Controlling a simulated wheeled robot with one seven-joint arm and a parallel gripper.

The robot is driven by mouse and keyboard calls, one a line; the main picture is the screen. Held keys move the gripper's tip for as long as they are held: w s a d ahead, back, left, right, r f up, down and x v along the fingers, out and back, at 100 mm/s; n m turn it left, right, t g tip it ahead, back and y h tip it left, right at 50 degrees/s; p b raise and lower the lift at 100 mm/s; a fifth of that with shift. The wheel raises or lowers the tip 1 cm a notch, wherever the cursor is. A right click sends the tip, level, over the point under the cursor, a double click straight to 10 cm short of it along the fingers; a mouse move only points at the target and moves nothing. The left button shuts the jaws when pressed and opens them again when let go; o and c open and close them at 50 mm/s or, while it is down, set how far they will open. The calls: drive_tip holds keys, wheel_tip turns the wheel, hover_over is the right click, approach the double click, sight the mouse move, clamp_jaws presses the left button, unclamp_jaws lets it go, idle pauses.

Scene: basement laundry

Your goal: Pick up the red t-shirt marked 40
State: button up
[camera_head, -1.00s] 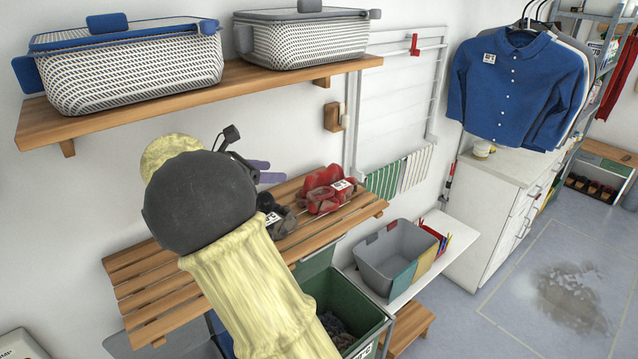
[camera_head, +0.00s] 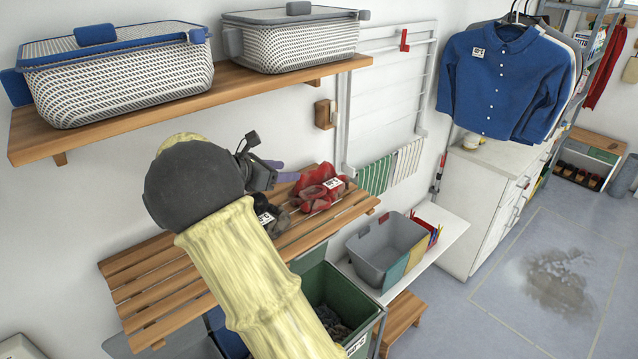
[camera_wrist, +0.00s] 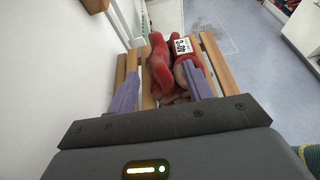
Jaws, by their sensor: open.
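The red t-shirt (camera_head: 318,190) lies crumpled on the slatted wooden shelf (camera_head: 150,287), near its right end. A white tag marked 40 shows on it in the wrist view (camera_wrist: 182,47). My gripper (camera_head: 285,172) reaches over the shelf just left of the shirt in the head view, partly hidden behind my arm. In the wrist view my gripper (camera_wrist: 160,90) has its two purple fingers spread apart, with the red shirt (camera_wrist: 160,65) ahead and between them. Nothing is held.
An upper shelf (camera_head: 180,108) with two lidded baskets (camera_head: 115,75) hangs above. A green bin (camera_head: 345,300) stands below, and a grey bin (camera_head: 375,255) sits on a white bench at right. A wall rack (camera_head: 385,100) is behind. The floor at right is open.

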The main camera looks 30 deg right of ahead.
sight(306, 171)
drive_tip(key=p+x, duration=0.1)
drive_tip(key=x, duration=0.3)
drive_tip(key=shift+w+d+p, duration=0.15)
drive_tip(key=shift+p, duration=0.25)
drive_tip(key=shift+d+f, duration=0.25)
drive_tip(key=shift+d, duration=0.1)
drive_tip(key=shift+w+d+f+p, duration=0.2)
drive_tip(key=shift+w+d+p, duration=0.1)
drive_tip(key=shift+d+p, duration=0.55)
drive_tip(key=p+x, duration=0.2)
drive_tip(key=x, duration=0.1)
drive_tip(key=shift+d+f, duration=0.2)
drive_tip(key=shift+f, duration=0.05)
drive_tip(key=shift+w+a+f, duration=0.1)
drive_tip(key=shift+a+f, duration=0.05)
drive_tip(key=shift+a, duration=0.1)
drive_tip(key=shift+d, duration=0.1)
clamp_jaws()
